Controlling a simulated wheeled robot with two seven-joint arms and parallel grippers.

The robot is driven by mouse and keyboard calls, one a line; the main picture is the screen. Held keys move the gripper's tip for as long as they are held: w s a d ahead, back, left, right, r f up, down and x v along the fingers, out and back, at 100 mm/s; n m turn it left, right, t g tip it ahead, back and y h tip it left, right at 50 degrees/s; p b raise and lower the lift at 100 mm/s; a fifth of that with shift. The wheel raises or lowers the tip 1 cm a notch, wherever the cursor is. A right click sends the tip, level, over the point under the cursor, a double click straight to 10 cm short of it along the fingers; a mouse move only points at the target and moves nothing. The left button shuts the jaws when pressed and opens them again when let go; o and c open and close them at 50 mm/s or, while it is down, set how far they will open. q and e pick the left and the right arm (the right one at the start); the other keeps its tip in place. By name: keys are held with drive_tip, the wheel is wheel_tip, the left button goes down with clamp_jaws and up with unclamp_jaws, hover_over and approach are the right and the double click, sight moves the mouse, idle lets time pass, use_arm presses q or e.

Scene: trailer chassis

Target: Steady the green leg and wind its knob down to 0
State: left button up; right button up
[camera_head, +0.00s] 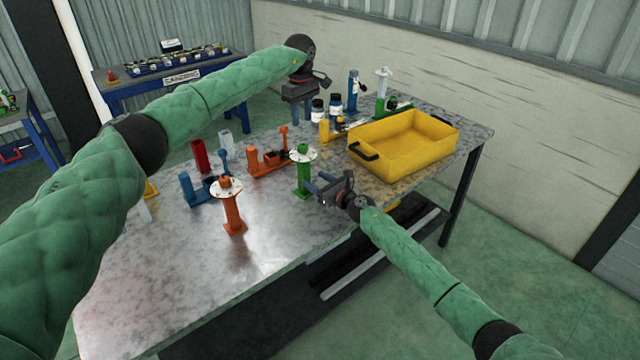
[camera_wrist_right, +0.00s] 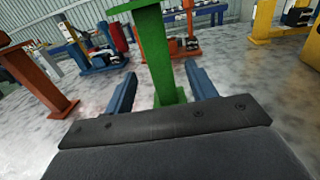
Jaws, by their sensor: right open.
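The green leg (camera_head: 304,181) stands upright on the metal table. A white dial disc with a green knob (camera_head: 303,148) sits on its top. My right gripper (camera_head: 318,184) is low at the right of the leg. In the right wrist view, its blue fingers are open, one on each side of the green post (camera_wrist_right: 160,62), with gaps showing. The dial and knob are outside that view. My left gripper (camera_head: 302,113) points down, high above the table's far side, away from the leg. Its finger gap is too small to tell.
An orange leg with a dial (camera_head: 232,207) stands left of the green leg. Blue (camera_head: 198,190) and orange (camera_head: 268,162) fixtures stand behind. A yellow bin (camera_head: 405,150) is to the right. Jars and more legs are at the back. The table's front left is clear.

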sight(303, 145)
drive_tip(key=shift+x, duration=3.3)
clamp_jaws()
use_arm(q)
drive_tip(key=o, duration=0.3)
drive_tip(key=shift+o, duration=0.4)
drive_tip(key=r+m, duration=0.1)
drive_tip(key=m, duration=0.2)
drive_tip(key=shift+r, duration=0.4)
drive_tip(key=shift+m, duration=0.3)
wheel_tip(303, 145, down, 12)
drive_tip(key=shift+r, duration=0.1)
